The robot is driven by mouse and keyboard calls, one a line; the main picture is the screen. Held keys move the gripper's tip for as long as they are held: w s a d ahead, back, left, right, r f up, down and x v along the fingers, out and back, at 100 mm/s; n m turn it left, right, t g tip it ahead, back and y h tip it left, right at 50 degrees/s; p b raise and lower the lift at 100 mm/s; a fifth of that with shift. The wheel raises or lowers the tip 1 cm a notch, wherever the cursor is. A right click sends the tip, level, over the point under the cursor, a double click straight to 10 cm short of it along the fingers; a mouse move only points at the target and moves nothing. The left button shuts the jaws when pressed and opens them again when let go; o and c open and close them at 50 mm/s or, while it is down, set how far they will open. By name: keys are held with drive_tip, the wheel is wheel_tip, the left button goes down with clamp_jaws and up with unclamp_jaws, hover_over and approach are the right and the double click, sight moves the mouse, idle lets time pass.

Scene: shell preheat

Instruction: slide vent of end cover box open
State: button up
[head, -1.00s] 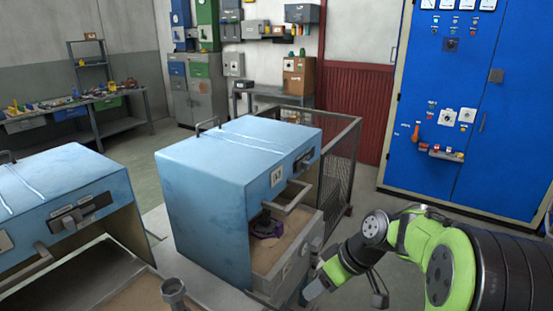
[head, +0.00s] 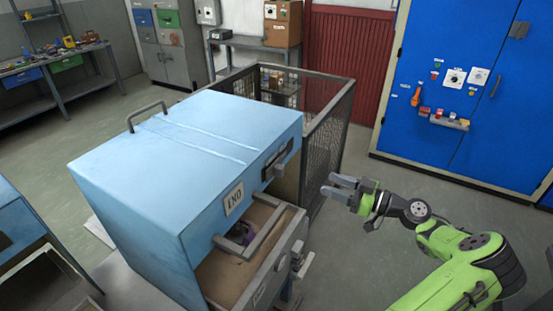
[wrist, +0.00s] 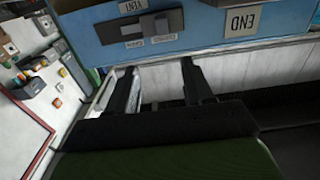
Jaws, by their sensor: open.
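The blue end cover box (head: 190,140) stands at centre left in the head view, its END plate (head: 234,198) on the front face. Its vent (head: 278,158) is a dark slotted plate with a protruding grey knob, high on the same face to the right. My gripper (head: 337,186) is open and empty, apart from the box, to the right of the vent. Its two fingers (wrist: 157,85) point toward the box face.
Below the vent, an open drawer (head: 275,265) with a bar handle sticks out of the box, holding a dark purple part. A mesh cage (head: 330,130) stands close behind. A blue cabinet (head: 450,90) is at right.

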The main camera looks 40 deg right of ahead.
sight(284, 169)
drive_tip(key=x, duration=1)
drive_tip(key=p+x, duration=0.1)
drive_tip(key=x, duration=0.4)
drive_tip(key=shift+a, duration=0.4)
clamp_jaws()
